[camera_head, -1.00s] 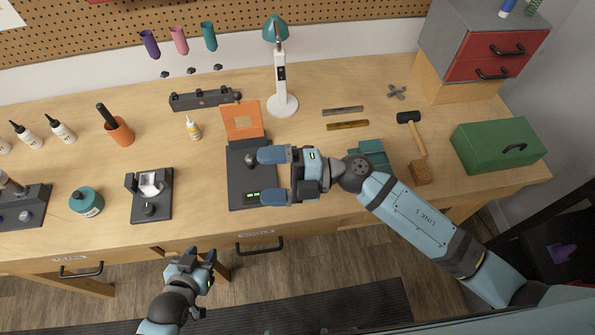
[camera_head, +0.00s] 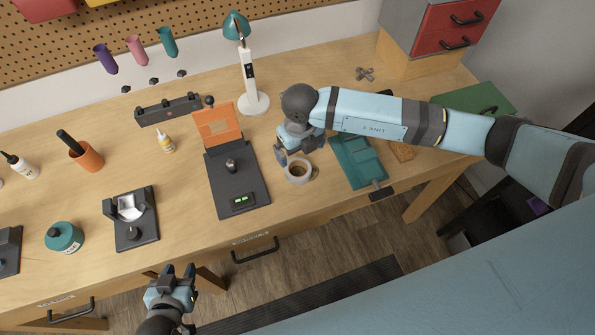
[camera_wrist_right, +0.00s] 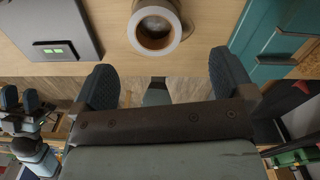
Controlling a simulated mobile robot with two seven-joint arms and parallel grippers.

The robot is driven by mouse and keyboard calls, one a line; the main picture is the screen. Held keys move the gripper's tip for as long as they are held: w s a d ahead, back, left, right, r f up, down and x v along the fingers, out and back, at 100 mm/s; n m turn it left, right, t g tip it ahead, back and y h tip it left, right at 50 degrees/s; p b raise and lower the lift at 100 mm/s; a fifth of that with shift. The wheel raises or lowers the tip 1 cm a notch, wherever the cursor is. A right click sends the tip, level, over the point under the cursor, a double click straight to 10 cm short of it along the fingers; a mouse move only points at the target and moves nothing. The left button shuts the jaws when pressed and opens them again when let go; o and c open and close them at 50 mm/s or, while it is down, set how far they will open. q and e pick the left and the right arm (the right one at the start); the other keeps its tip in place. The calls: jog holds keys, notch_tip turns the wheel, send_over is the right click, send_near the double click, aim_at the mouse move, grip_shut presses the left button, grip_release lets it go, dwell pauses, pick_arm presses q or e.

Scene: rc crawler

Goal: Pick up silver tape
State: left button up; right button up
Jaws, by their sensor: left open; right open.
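A silver tape roll (camera_head: 298,172) with a brown inner ring stands on the wooden table, between the black device and the teal tray. It also shows at the top middle of the right wrist view (camera_wrist_right: 155,27). My right gripper (camera_head: 287,155) is open and empty, close to the tape on its far side in the head view. In the wrist view its two fingers (camera_wrist_right: 165,78) are spread apart, with the tape beyond their tips and roughly between them. My left gripper (camera_head: 180,270) is open and empty in front of the table, below its edge.
A black device with an orange lid (camera_head: 238,180) lies left of the tape, and a teal tray (camera_head: 350,165) lies right of it. A white lamp (camera_head: 250,90) stands behind. The table's front edge is near.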

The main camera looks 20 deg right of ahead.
aim_at(299, 169)
notch_tip(299, 169, down, 3)
jog(key=shift+r+b, duration=0.15)
jog(key=shift+b, duration=0.3)
jog(key=shift+f, duration=0.4)
jog(key=shift+s+a+f+b, duration=0.1)
jog(key=shift+s+f+b, duration=0.05)
jog(key=shift+f+b, duration=0.2)
jog(key=f, duration=0.1)
jog(key=f+b, duration=0.1)
jog(key=f, duration=0.1)
jog(key=f+b, duration=0.1)
jog(key=shift+s+a+f, duration=0.15)
jog(key=shift+s+f, duration=0.1)
jog(key=shift+s, duration=0.1)
jog(key=shift+c, duration=0.7)
jog(key=shift+r, duration=0.1)
jog(key=c, duration=0.8)
jog(key=shift+r, duration=0.1)
